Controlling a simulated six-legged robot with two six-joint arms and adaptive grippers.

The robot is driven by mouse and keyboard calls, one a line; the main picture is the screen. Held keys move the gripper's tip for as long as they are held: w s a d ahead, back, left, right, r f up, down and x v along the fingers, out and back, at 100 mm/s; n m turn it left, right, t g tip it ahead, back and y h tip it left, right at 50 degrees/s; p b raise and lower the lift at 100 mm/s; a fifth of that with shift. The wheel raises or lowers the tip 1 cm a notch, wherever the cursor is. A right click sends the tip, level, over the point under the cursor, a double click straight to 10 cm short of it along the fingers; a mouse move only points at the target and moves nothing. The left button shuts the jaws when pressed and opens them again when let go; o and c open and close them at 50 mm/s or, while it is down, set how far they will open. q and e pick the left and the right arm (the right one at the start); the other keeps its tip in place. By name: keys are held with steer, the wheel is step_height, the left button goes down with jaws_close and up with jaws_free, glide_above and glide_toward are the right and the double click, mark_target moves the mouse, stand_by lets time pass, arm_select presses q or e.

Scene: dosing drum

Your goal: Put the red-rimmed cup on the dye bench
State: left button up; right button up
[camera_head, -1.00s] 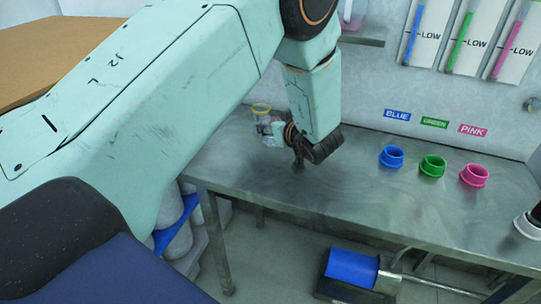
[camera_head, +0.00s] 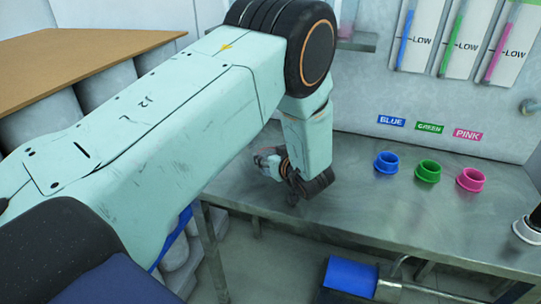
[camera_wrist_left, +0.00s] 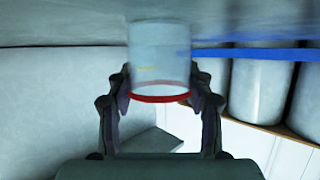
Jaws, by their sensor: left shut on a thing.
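The red-rimmed cup (camera_wrist_left: 160,60) is pale and translucent and sits between the two fingers of my left gripper (camera_wrist_left: 161,100) in the left wrist view. The fingers are shut on it near the red rim. In the head view my left gripper (camera_head: 268,163) is low at the left part of the metal dye bench (camera_head: 350,205), partly hidden by my own wrist. I cannot make out the cup clearly there, nor tell whether it touches the bench. My right gripper is not in view.
Blue (camera_head: 386,162), green (camera_head: 428,171) and pink (camera_head: 471,179) round holders stand on the bench below matching labels. A dark object with a white base (camera_head: 527,230) is at the right edge. Bare bench lies between my gripper and the holders.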

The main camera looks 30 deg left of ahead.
arm_select(q)
steer(key=o, duration=0.7)
steer(key=shift+s+a, duration=0.2)
steer(key=shift+c, duration=0.2)
steer(key=shift+o, duration=0.7)
steer(key=shift+w+d, duration=0.1)
steer(key=shift+w, duration=0.05)
steer(key=shift+o, duration=0.3)
steer(key=shift+w+d+f, duration=0.1)
steer(key=shift+w+d, duration=0.05)
steer(key=shift+w, duration=0.05)
steer(key=shift+s+r, duration=0.25)
